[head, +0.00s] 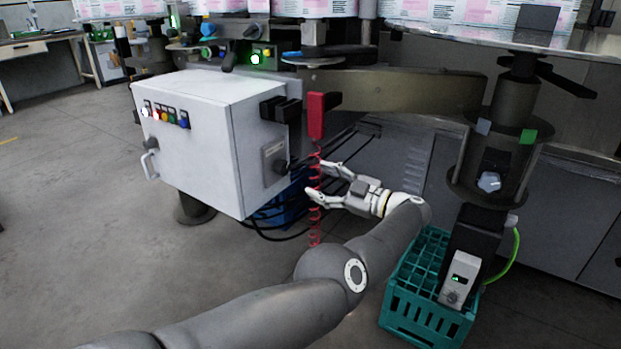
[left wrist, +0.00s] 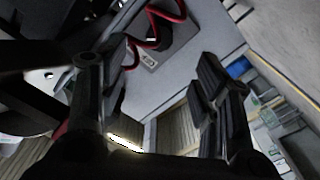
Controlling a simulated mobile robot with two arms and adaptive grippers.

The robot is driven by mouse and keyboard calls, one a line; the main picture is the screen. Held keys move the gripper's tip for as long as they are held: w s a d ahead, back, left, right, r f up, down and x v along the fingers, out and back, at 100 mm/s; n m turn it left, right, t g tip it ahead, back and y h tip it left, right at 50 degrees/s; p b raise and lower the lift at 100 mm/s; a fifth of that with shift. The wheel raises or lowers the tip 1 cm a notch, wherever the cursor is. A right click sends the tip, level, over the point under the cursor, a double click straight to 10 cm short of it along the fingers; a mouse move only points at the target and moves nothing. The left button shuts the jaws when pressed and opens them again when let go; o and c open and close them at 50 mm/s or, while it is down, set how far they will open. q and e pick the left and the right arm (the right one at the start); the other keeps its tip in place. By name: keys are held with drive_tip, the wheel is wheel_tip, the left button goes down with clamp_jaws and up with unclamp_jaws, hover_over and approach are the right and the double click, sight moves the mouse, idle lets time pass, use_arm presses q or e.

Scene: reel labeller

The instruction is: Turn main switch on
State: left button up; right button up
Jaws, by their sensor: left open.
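The white control cabinet (head: 235,150) has a grey plate with a black rotary main switch (head: 279,166) on its right side. In the left wrist view the main switch (left wrist: 180,38) shows dark on its plate, partly behind a red coiled cable (left wrist: 158,35). My left gripper (head: 315,179) is open and empty, to the right of the switch and apart from it, pointing towards the cabinet. The red coiled cable (head: 314,222) hangs by its fingertips; I cannot tell whether they touch. My right gripper is not in view.
A red handheld unit (head: 316,116) hangs above the cable. Black cables and a blue box (head: 285,207) lie below the cabinet. A green crate (head: 410,297) stands right of my arm. Colored buttons (head: 165,115) are on the cabinet front. Floor at left is clear.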

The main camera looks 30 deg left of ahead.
use_arm(q)
drive_tip(key=shift+s+d, duration=0.1)
drive_tip(key=shift+d, duration=0.5)
